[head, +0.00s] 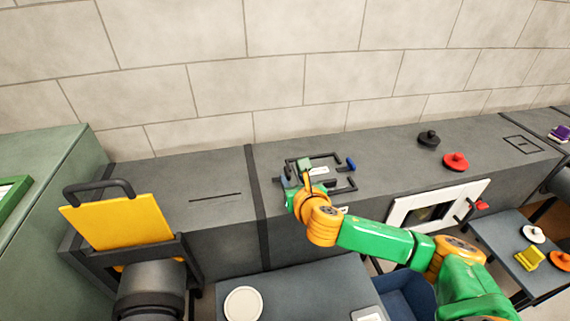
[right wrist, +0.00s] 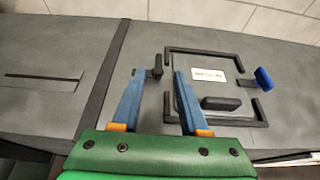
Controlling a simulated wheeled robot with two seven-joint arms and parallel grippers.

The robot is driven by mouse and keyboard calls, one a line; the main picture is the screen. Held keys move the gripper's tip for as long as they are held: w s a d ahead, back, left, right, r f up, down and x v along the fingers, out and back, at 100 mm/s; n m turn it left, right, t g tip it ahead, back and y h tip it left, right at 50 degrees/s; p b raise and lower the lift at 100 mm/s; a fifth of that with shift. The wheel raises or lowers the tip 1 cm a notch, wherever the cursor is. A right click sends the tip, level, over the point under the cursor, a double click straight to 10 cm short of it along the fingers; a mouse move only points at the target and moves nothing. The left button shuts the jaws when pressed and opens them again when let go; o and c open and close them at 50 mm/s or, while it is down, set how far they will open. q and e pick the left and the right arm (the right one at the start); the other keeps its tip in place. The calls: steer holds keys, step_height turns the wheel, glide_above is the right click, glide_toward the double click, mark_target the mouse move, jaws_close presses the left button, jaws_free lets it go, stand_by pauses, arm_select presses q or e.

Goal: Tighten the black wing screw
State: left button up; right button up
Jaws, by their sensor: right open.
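The black wing screw (right wrist: 157,67) stands at the left side of a black-framed hatch panel (right wrist: 190,93) on the grey duct top, in the right wrist view. My right gripper (right wrist: 157,76) is open, its two blue fingers pointing at the screw. The screw shows between the fingertips, with a gap on both sides; I cannot tell if it is within their reach. In the head view my right gripper (head: 298,181) is over the left part of the hatch and hides the screw. My left gripper is not in view.
A blue wing screw (right wrist: 263,77) stands at the hatch's right, and a black block (right wrist: 221,103) and a white label (right wrist: 209,75) are on the panel. A black knob (head: 429,138) and a red knob (head: 455,161) stand farther right. A yellow plate (head: 120,220) rises at left.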

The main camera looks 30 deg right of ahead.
mark_target(288, 173)
steer(key=shift+w, duration=0.35)
steer(key=x, duration=0.3)
steer(key=shift+f, duration=0.15)
steer(key=shift+w+d+f, duration=0.1)
steer(key=shift+w+f, duration=0.05)
steer(key=shift+w, duration=0.2)
steer(key=shift+s, duration=0.3)
steer(key=shift+c, duration=1.3)
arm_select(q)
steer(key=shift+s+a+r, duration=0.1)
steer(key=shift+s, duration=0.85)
arm_select(e)
steer(key=shift+r, duration=0.25)
jaws_close()
